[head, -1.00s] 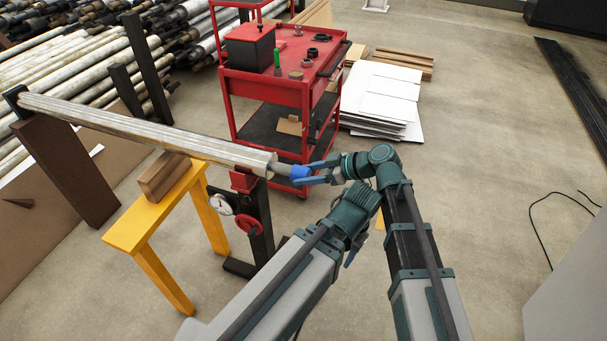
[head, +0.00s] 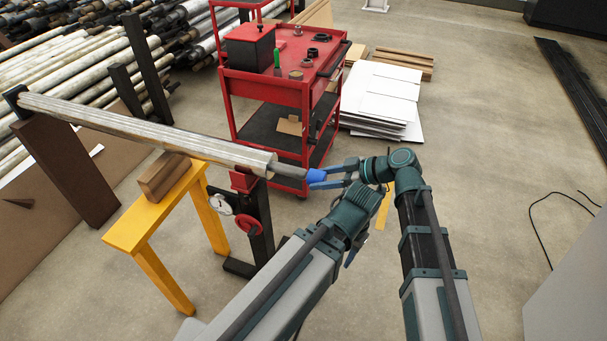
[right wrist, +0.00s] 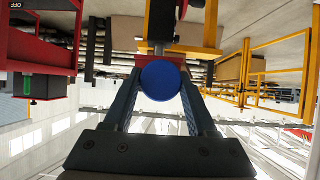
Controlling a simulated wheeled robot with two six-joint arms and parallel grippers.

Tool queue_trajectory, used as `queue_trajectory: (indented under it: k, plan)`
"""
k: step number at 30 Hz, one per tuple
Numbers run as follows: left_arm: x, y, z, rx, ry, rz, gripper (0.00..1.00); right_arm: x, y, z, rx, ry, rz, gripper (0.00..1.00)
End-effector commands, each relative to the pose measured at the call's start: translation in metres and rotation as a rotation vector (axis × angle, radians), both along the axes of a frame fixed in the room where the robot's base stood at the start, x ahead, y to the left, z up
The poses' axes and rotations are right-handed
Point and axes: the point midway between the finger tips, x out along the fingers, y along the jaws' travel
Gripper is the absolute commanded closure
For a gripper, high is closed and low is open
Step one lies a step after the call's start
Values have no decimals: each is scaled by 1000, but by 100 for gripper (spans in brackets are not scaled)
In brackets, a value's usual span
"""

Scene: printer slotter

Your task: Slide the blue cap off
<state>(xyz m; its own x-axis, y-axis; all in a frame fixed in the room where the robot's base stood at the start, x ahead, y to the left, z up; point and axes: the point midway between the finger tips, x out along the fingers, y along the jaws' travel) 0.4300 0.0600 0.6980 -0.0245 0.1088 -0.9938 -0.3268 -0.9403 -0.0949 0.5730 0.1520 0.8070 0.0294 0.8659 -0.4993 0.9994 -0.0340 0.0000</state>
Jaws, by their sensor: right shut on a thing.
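A long pale pipe (head: 150,132) runs from the upper left to the middle of the head view. A thinner dark grey rod (head: 289,171) sticks out of its right end. The blue cap (head: 316,176) is at the rod's tip; whether the tip is still inside it I cannot tell. My right gripper (head: 322,178) is shut on the cap from the right. In the right wrist view the round blue cap (right wrist: 160,80) sits between both fingers, hiding the rod's end behind it. My left gripper (head: 354,250) is mostly hidden by its arm, below the right one.
A yellow trestle (head: 150,215) with a wooden block (head: 164,177) and a dark stand with a red wheel (head: 249,221) are under the pipe. A red tool cart (head: 262,90) stands behind. Open floor (head: 500,150) lies to the right.

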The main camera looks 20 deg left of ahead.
Motion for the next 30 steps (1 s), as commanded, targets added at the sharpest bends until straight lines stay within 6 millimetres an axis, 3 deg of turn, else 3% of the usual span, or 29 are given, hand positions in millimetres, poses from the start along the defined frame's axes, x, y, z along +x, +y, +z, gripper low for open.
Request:
queue_trajectory:
  k: [18, 30]
  plan:
    - [0, 0, 0, 0, 0, 0, 50, -1, -28, 0, 0, 0, -1, 100]
    - [0, 0, 0, 0, 0, 0, 50, -1, -29, 0, 1, 0, 0, 100]
